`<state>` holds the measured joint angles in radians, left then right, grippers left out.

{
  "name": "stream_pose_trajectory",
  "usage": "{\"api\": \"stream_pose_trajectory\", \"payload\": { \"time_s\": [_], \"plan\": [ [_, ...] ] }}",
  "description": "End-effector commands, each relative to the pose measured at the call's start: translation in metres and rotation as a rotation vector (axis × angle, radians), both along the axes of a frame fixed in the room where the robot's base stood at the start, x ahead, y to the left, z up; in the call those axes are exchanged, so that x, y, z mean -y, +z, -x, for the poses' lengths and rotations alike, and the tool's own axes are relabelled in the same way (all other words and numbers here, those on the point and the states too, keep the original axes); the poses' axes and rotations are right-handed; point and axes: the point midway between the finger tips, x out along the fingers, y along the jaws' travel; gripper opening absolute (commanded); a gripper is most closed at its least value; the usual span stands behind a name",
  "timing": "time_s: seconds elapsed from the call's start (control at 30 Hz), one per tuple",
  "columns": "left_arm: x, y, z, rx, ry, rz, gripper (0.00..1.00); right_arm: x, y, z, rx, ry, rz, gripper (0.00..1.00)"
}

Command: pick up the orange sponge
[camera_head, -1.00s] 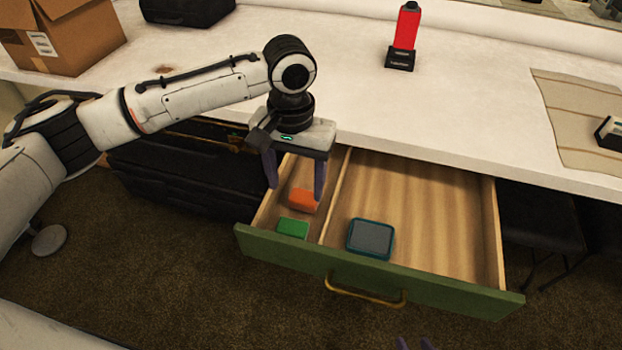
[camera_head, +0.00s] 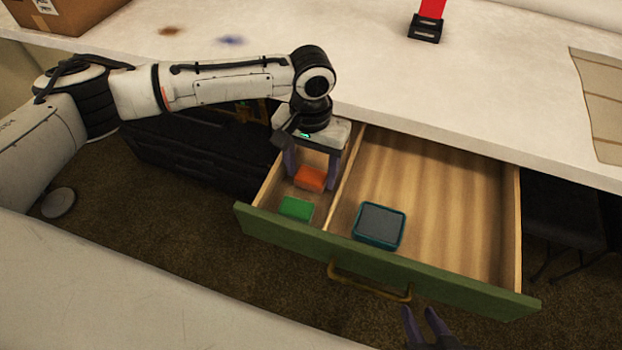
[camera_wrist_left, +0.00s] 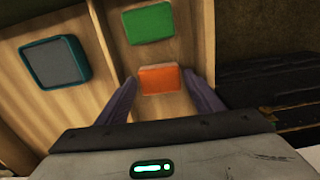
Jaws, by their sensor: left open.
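The orange sponge (camera_head: 310,178) lies in the narrow left compartment of the open drawer (camera_head: 370,264). My left gripper (camera_head: 312,180) is open and lowered into that compartment, its two fingers on either side of the sponge. In the left wrist view the sponge (camera_wrist_left: 160,79) sits between the open fingertips (camera_wrist_left: 160,82), with small gaps seeming to remain at both sides. My right gripper (camera_head: 423,318) shows only as two finger tips, apart from each other, at the bottom edge, in front of the drawer.
A green sponge (camera_head: 296,208) lies nearer the drawer front in the same compartment. A teal-rimmed grey box (camera_head: 379,226) sits in the wide compartment beyond the wooden divider (camera_head: 345,185). The white counter (camera_head: 420,100) overhangs the drawer's back.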

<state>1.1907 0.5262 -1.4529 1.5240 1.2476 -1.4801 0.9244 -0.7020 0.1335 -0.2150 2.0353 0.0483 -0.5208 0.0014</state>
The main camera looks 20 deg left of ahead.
Motion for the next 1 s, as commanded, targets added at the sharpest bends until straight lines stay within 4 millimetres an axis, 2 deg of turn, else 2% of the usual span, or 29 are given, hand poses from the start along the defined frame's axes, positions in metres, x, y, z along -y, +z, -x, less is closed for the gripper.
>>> {"api": "stream_pose_trajectory", "payload": {
  "time_s": [0.1,0.3,0.37,0.5,0.73,0.87,1.0],
  "plan": [
    [0.000,-0.009,0.000,0.000,0.000,0.000,0.61,0.000,-0.002,0.000,0.000,0.001,0.001,0.31],
    [0.000,-0.010,0.000,0.001,-0.001,0.000,0.61,0.001,-0.001,-0.002,0.002,0.001,0.001,0.31],
    [0.000,-0.010,0.000,0.001,-0.001,0.000,0.54,0.001,-0.001,-0.002,0.004,0.001,0.002,0.31],
    [0.000,-0.009,0.000,0.001,-0.001,0.000,0.31,0.001,0.000,-0.004,0.006,0.001,0.002,0.31],
    [0.000,-0.009,0.000,0.001,0.000,0.000,0.30,0.001,-0.001,-0.004,0.006,0.001,0.003,0.31],
    [0.000,0.002,-0.001,0.002,0.000,0.000,0.30,0.001,0.002,-0.004,0.004,0.002,0.004,0.31],
    [0.000,0.029,-0.001,0.005,0.000,0.002,0.30,0.002,0.006,-0.003,0.003,0.002,0.006,0.31]
  ]
}}
